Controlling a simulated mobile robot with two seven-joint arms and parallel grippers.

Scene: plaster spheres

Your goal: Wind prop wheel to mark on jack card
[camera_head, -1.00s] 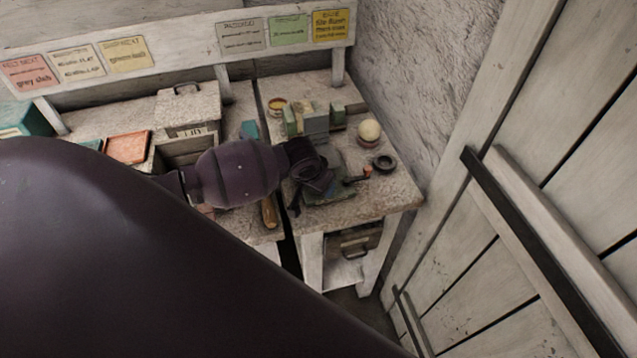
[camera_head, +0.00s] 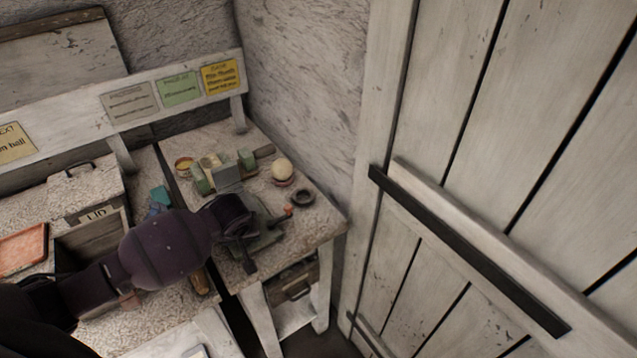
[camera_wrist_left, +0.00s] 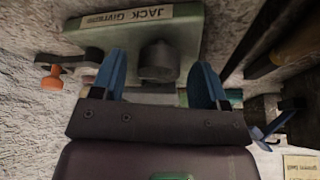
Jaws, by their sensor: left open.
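A green jack device (camera_head: 268,238) sits on the right bench, partly hidden by my left arm. Its crank ends in an orange knob (camera_head: 288,208); the knob also shows at the left of the left wrist view (camera_wrist_left: 52,82). In that view a white label reading "JACK" (camera_wrist_left: 125,15) lies on the green plate (camera_wrist_left: 195,35), with a dark round post (camera_wrist_left: 158,62) below it. My left gripper (camera_wrist_left: 165,75) is open; its blue fingers stand on either side of the post, and I cannot tell whether they touch it. No wheel mark is readable. My right gripper is not in view.
A cream ball (camera_head: 282,168), a dark ring (camera_head: 302,198), green blocks (camera_head: 203,180) and a yellow tin (camera_head: 184,166) stand behind the jack. Cards hang on the back board (camera_head: 60,120). An open box (camera_head: 92,240) is at left. A plank door (camera_head: 480,180) is at right.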

